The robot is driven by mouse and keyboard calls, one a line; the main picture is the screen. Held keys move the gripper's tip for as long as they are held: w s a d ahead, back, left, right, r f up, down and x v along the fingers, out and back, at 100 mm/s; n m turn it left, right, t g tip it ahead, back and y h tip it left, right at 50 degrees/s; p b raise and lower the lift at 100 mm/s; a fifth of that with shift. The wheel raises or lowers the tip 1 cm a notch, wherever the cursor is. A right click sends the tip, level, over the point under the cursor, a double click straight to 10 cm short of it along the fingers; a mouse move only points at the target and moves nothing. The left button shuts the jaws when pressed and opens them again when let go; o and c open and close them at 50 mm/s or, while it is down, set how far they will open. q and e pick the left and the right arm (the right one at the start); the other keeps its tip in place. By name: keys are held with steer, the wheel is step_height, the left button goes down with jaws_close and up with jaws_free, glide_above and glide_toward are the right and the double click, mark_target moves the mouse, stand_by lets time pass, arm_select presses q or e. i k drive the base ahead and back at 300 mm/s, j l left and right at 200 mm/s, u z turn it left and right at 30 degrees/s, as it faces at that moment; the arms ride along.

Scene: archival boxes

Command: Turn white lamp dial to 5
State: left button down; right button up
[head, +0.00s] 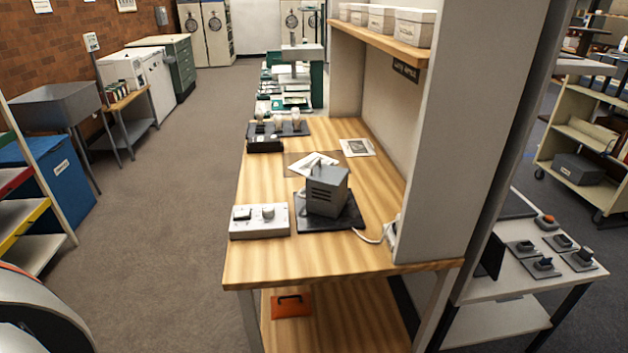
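A white control box (260,228) lies on the wooden workbench (330,262), near its front left edge. A round pale dial (268,212) stands on the box's right side, and a dark-topped switch (242,213) is on its left. The dial's markings and setting are too small to read. A grey box-shaped device with slots (327,192) sits on a dark mat (330,222) just right of the control box. I cannot tell which of these is the lamp. Neither of my grippers is in view.
A white cable (368,238) lies at the right. An orange item (291,305) is on the lower shelf. The carpet (165,230) left of the bench is clear.

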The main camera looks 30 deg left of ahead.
mark_target(268, 212)
steer(key=j+z, duration=0.15)
steer(key=j, duration=0.75)
steer(key=j+z, duration=0.15)
steer(key=j, duration=0.8)
steer(key=k+j+z, duration=0.1)
steer(key=j, duration=0.8)
steer(key=k, duration=0.05)
